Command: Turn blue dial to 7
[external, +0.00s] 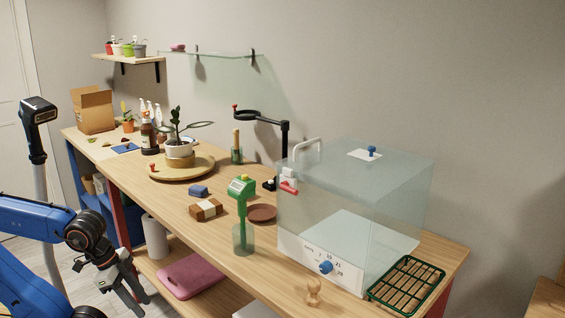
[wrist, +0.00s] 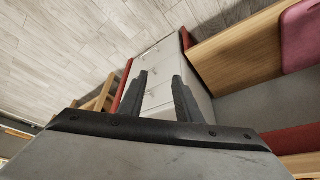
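The blue dial (external: 326,267) sits on the white front panel (external: 312,262) of a clear glass-like box (external: 345,205) on the bench. Printed numbers surround the dial; they are small, and I cannot tell which one it points to. A second blue knob (external: 371,150) stands on a small white plate on top of the box. My gripper (external: 135,296) is in front of the bench, low and to the left of the box, well away from the dial. In the wrist view my gripper's fingers (wrist: 158,97) are apart with nothing between them. The dial is out of the wrist view.
A wooden peg-like figure (external: 313,292) stands near the bench's front edge, close to the dial. A green tool in a glass (external: 242,215) stands left of the box. A green wire rack (external: 406,284) lies to the right. A pink mat (external: 192,275) lies on the lower shelf.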

